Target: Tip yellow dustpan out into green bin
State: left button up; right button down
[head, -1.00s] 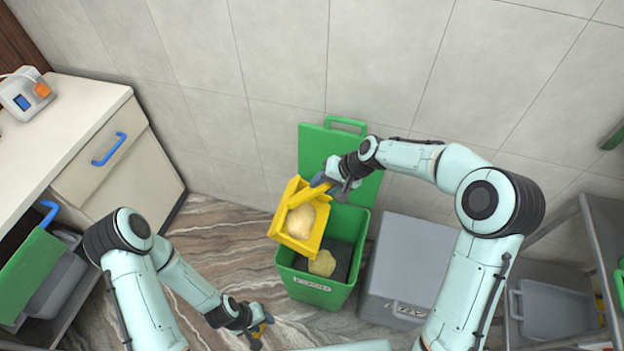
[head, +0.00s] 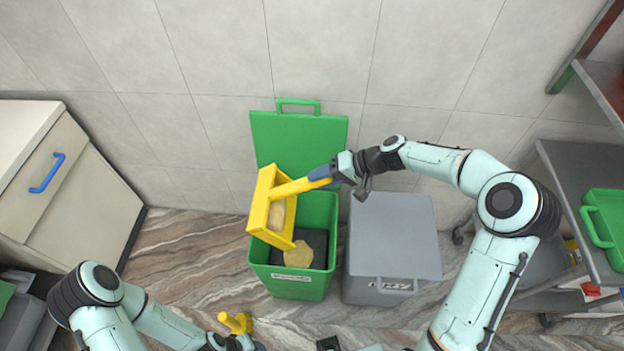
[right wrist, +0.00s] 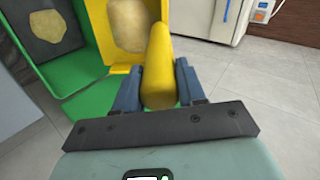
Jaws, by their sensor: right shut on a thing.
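My right gripper (head: 334,172) is shut on the yellow handle of the yellow dustpan (head: 262,215). The dustpan is tilted steeply over the left part of the open green bin (head: 320,250). A pale yellow lump (head: 278,213) still shows in the pan, partly hidden by its side and handle. Another pale yellow piece (head: 299,255) lies on the dark inside of the bin. The right wrist view shows the handle (right wrist: 158,70) between both fingers and the pale lump (right wrist: 128,25) in the pan. My left gripper (head: 238,338) is low at the bottom edge by a yellow object (head: 235,322); its jaws are unclear.
The green lid (head: 298,140) stands open against the wall. A grey lidded bin (head: 393,240) stands right of the green bin. A cabinet with a blue handle (head: 47,173) is at left. A grey shelf with a green tray (head: 605,225) is at right. Floor left of the bin is clear.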

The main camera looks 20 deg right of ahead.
pick_arm(q)
jog(key=s+f+b, duration=0.3)
jog(key=f+b, duration=0.2)
jog(key=f, duration=0.2)
jog(key=shift+g+b, duration=0.3)
jog(key=shift+b, duration=0.05)
pick_arm(e)
jog(key=s+d+f+t+y, duration=0.1)
jog(key=s+d+f+y, duration=0.1)
jog(key=d, duration=0.4)
jog(key=shift+s+d+f+y, duration=0.4)
jog(key=shift+f+y, duration=0.1)
jog(key=shift+f, duration=0.65)
jog(key=shift+a, duration=0.1)
dwell(0.8)
